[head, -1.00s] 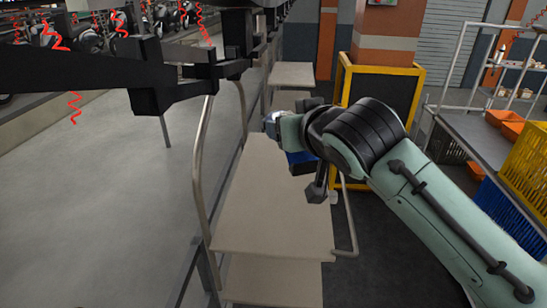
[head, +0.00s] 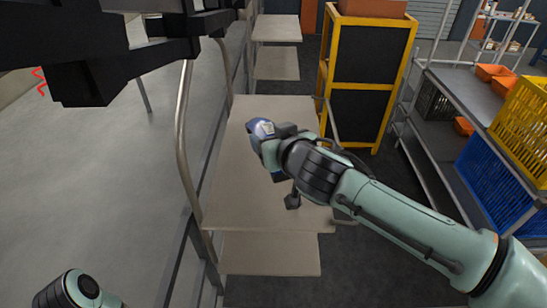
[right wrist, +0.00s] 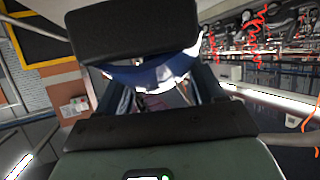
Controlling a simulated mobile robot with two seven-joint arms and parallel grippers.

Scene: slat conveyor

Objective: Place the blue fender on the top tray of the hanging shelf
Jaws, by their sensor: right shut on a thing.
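The hanging shelf stands before me in the head view, with its beige top tray (head: 240,195) and a lower tray (head: 268,262) under it. My right gripper (head: 285,186) is over the top tray, largely hidden by its own wrist. It is shut on the blue fender (right wrist: 150,73), which shows between the dark jaws in the right wrist view. My left gripper is not in view; part of my left arm shows at bottom left.
A bent metal tube (head: 183,150) runs up the shelf's left side. Another shelf (head: 276,30) hangs behind. A yellow-framed black stand (head: 365,65) is beyond it to the right. A rack with a yellow crate (head: 522,120) and blue crate (head: 490,175) stands at right. The top tray's visible surface is bare.

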